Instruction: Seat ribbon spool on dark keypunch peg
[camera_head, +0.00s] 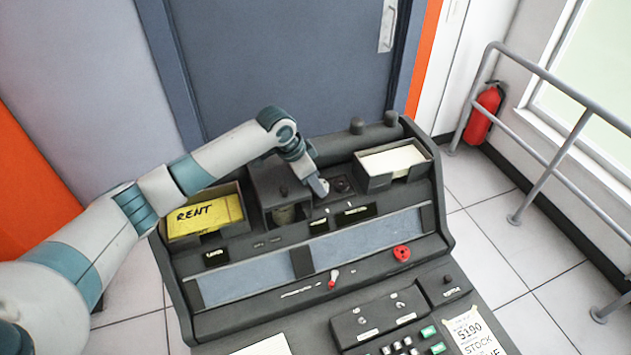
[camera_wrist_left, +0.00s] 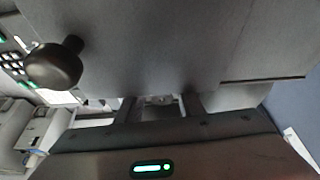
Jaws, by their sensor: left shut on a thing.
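The dark keypunch (camera_head: 440,222) fills the middle of the head view. My left gripper (camera_head: 322,188) reaches down over its upper deck, between the middle hopper and the white-card tray. It also shows in the left wrist view (camera_wrist_left: 158,104), its fingers shut on a small greyish thing (camera_wrist_left: 160,100), apparently the ribbon spool, mostly hidden. Just right of the fingertips is a dark round fitting (camera_head: 341,184), which may be the peg seat. I cannot tell whether the held thing touches it. My right gripper is not in view.
A tray with a yellow RENT card (camera_head: 205,214) is at left, a dark hopper (camera_head: 283,188) in the middle, and a tray of white cards (camera_head: 392,162) at right. A red round part (camera_head: 402,253) and a red-tipped lever (camera_head: 333,278) sit lower. A dark knob (camera_wrist_left: 55,63) is near the wrist.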

